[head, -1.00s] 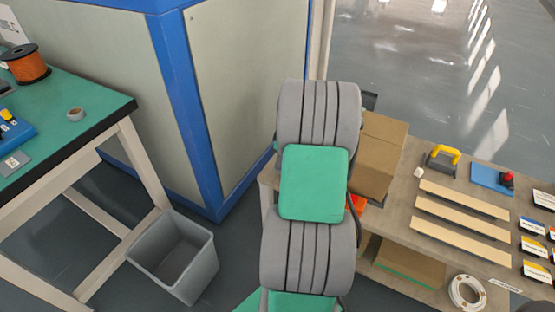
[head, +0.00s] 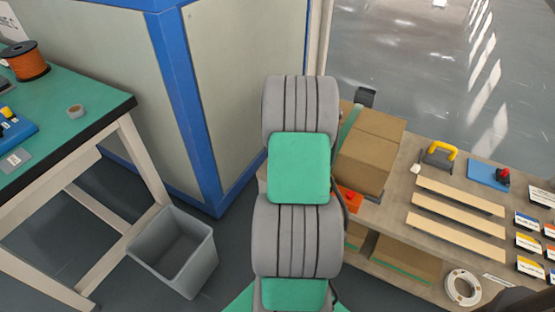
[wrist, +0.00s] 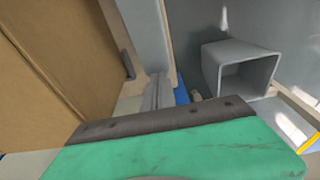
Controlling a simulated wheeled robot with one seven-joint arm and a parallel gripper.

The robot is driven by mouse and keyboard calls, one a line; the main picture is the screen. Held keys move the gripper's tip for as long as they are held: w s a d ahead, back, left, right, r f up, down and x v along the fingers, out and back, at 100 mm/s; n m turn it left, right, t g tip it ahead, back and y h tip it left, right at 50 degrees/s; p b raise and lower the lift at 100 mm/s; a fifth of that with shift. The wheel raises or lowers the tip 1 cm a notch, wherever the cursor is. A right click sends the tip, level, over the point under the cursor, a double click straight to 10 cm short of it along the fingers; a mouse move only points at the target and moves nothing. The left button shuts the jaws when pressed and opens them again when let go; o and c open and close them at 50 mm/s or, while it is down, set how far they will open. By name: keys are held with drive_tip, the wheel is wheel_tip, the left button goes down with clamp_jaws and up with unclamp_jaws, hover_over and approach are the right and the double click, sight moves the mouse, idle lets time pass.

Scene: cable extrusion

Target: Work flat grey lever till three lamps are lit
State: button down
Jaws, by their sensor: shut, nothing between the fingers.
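I cannot make out the flat grey lever or any of the three lamps in either view. In the wrist view my gripper (wrist: 158,93) shows as narrow grey fingers beyond a dark bar, closed together with nothing visible between them. In the head view my grey and green arm stands in the middle and the gripper is hidden behind it.
Cardboard boxes (head: 370,150) stand right of my arm on a bench (head: 400,205) with wooden strips, a yellow-handled item (head: 440,155) and a red-topped blue plate (head: 488,175). A grey bin (head: 176,250) stands on the floor, left. A green-topped table (head: 95,98) is far left.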

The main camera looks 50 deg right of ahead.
wheel_tip(320, 180, up, 12)
drive_tip(key=w+p, duration=0.1)
drive_tip(key=p, duration=0.1)
drive_tip(key=shift+w, duration=0.2)
